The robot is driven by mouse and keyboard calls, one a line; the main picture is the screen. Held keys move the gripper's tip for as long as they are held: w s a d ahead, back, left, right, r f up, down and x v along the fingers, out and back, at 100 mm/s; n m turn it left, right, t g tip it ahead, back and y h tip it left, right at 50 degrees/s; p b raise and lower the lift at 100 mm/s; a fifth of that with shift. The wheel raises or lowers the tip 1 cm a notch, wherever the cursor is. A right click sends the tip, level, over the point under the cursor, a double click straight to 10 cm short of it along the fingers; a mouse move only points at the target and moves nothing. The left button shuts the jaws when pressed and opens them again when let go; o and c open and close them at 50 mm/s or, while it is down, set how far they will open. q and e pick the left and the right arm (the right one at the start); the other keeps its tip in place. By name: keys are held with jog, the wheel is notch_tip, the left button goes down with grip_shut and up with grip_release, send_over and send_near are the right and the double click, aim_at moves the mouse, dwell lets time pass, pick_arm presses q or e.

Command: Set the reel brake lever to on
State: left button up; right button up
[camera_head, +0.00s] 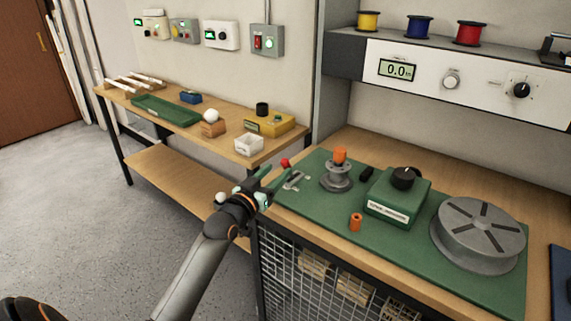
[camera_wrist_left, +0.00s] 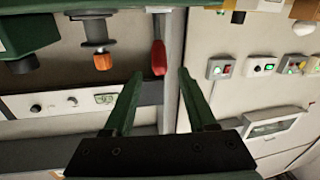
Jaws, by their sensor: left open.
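The reel brake lever has a red knob (camera_head: 285,162) and a metal base (camera_head: 294,180) at the left end of the green mat (camera_head: 316,205). In the left wrist view its red handle (camera_wrist_left: 158,58) lies just beyond and between the fingertips. My left gripper (camera_head: 273,177) is at the mat's left edge, close to the lever, with its two green fingers spread; they also show in the left wrist view (camera_wrist_left: 158,77). It is open and nothing is seen held. I cannot tell whether a finger touches the lever. My right gripper is not in view.
On the mat stand a grey spindle with an orange top (camera_head: 337,176), a green box with a black knob (camera_head: 398,197), an orange cylinder (camera_head: 356,222) and a grey reel turntable (camera_head: 478,235). A side bench (camera_head: 185,130) with trays stands at the left.

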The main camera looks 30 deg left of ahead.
aim_at(283, 165)
pick_arm(q)
jog(key=shift+w+a, duration=0.15)
jog(key=shift+w, duration=1.25)
jog(key=shift+w+a, duration=0.1)
jog(key=shift+w, duration=1.25)
grip_shut()
